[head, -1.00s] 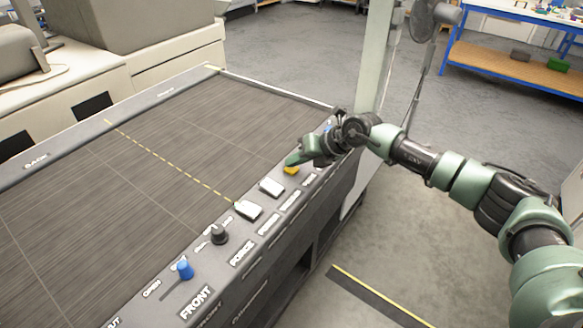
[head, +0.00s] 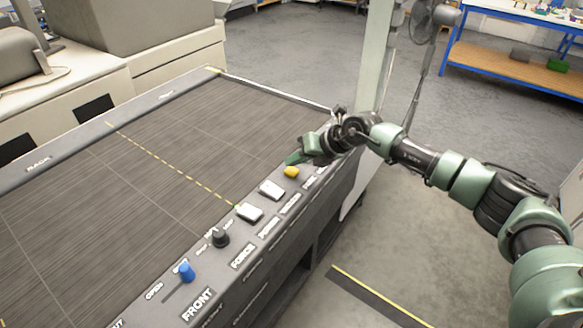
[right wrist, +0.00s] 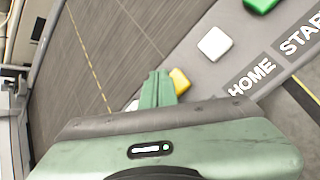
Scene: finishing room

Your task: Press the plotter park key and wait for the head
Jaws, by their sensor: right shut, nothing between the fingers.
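The plotter's flat dark bed (head: 170,140) fills the left of the head view. Along its front panel sit a white key (head: 249,212), a second white key (head: 271,189) and a yellow key (head: 291,171). I cannot read which label marks the park key. My right gripper (head: 294,158) is shut and empty, its tips just behind and above the yellow key. In the right wrist view the shut fingers (right wrist: 157,84) lie beside the yellow key (right wrist: 180,81), partly hiding it; touching or apart is unclear. The plotter head and my left gripper are not seen.
In the right wrist view, a white key (right wrist: 214,43) marked HOME and a green key (right wrist: 262,3) lie farther along the panel. A black knob (head: 220,237) and blue lever (head: 186,271) stand nearer the front. A blue-framed bench (head: 510,65) is far behind.

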